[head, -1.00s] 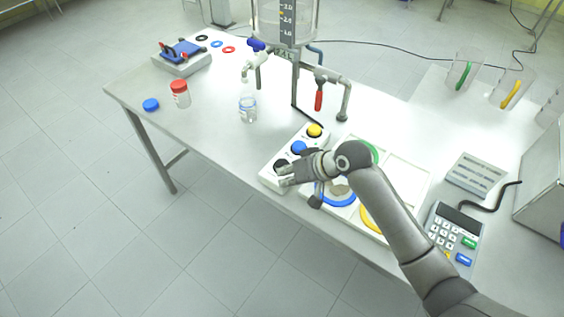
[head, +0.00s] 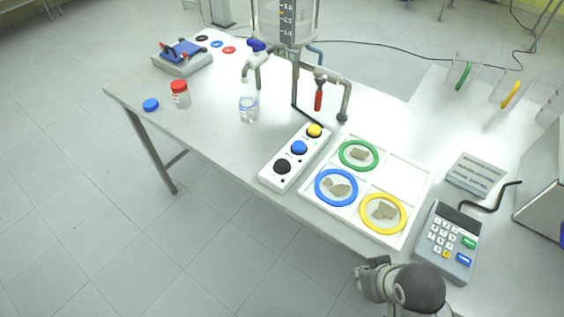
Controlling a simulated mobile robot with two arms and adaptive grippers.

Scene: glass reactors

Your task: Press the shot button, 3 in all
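A white button box (head: 270,179) lies on the table near its front edge. It carries a black button (head: 282,166), a blue button (head: 299,147) and a yellow button (head: 314,130) in a row. I cannot read which is the shot button. A glass vessel (head: 285,25) with a scale stands behind the box. A clear bottle (head: 248,108) with some clear liquid stands below its left spout. My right gripper (head: 366,277) is off the table's front edge, at the bottom of the view, touching nothing; its finger opening is unclear. My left gripper is not seen.
A white tray (head: 396,167) with green, blue and yellow rings around brownish pieces lies right of the button box. A keypad device (head: 449,240) is further right. A red-capped jar (head: 180,94) and blue cap (head: 151,105) stand left.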

